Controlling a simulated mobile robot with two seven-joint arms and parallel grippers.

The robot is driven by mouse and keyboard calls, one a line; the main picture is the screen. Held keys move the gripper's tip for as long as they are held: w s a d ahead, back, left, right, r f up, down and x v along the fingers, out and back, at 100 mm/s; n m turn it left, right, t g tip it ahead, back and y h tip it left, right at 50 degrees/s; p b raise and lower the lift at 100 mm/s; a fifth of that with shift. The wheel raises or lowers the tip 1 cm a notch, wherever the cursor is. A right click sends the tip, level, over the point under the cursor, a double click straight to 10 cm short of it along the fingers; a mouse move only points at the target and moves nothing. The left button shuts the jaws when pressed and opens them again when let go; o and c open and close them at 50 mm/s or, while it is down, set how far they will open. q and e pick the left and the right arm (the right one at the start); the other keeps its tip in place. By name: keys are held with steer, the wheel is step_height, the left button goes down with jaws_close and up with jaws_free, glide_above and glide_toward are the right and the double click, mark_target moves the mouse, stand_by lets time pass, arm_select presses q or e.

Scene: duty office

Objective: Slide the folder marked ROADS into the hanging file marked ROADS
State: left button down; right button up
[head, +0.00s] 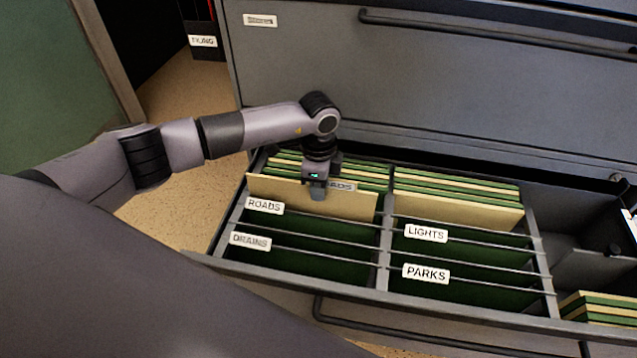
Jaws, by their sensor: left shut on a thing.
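My left gripper (318,190) points down over the left column of the drawer and is shut on the top edge of a tan folder (278,187). The folder's label ends in "ADS"; my gripper hides its first letters. The folder stands roughly upright just behind the white ROADS tag (264,205) of a green hanging file (325,228). Its lower part is hidden behind the file's front, and I cannot tell how deep it sits. My right gripper is not in view.
The open drawer (384,277) also has hanging files tagged DRAINS (250,241), LIGHTS (426,233) and PARKS (426,273). Tan and green folders fill the rear of both columns. More folders (600,309) lie at the right. The closed cabinet front (430,85) rises behind.

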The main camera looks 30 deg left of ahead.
arm_select(q)
step_height(320, 180, down, 4)
steer(key=shift+f+b, duration=0.15)
steer(key=shift+b, duration=1.05)
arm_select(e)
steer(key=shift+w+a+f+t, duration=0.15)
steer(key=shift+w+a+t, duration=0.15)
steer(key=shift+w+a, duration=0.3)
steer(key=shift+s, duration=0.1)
arm_select(q)
steer(key=c, duration=1.1)
jaws_free()
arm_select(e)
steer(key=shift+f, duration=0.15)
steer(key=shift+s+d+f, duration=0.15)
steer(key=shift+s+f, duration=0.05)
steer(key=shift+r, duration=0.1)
